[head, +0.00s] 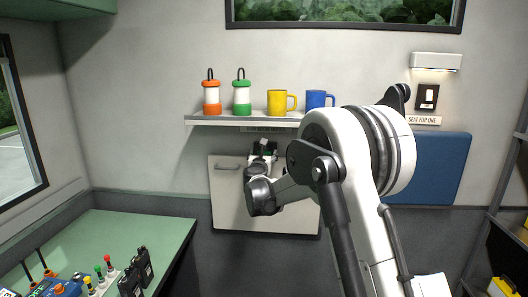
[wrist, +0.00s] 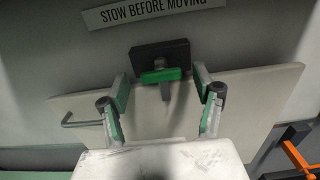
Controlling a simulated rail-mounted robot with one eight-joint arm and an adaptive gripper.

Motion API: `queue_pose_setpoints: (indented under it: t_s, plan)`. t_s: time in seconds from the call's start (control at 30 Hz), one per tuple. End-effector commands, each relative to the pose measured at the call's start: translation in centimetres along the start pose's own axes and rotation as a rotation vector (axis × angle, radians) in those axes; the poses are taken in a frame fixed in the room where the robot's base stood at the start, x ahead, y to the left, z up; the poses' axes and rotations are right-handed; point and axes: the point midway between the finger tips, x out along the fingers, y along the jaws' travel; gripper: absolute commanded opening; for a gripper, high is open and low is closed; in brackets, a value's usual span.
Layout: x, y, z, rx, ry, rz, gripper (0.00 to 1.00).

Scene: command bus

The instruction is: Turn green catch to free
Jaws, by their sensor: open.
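The green catch (wrist: 160,75) shows in the wrist view as a short bar lying nearly level across a dark mounting block (wrist: 160,53). The block sits at the top edge of a pale panel (wrist: 252,95). My gripper (wrist: 162,84) is open, with one finger to the left and one to the right of the catch. Gaps show between the fingers and the catch in this view. In the head view my gripper (head: 262,150) is at the upper part of the same panel (head: 228,205), below the shelf. The catch cannot be made out clearly there.
A shelf (head: 192,120) above holds two lanterns, a yellow mug (head: 278,102) and a blue mug (head: 316,99). A sign (wrist: 150,10) reads "STOW BEFORE MOVING". The panel has a handle (wrist: 82,121) at its left. A green desk (head: 135,230) with several devices stands left.

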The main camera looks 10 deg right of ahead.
Motion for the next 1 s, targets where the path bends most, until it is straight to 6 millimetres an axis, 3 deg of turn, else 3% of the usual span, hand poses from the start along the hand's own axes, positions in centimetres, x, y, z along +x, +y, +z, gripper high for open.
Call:
queue_pose_setpoints:
  t_s: [0.23, 0.63, 1.0]
  plan:
    - [2.8, -0.1, 0.0, 0.0, 0.0, -0.001, 0.64]
    - [3.3, -0.1, 0.0, -0.001, 0.0, 0.0, 0.64]
    - [3.3, 0.0, 0.0, -0.001, 0.0, 0.0, 0.15]
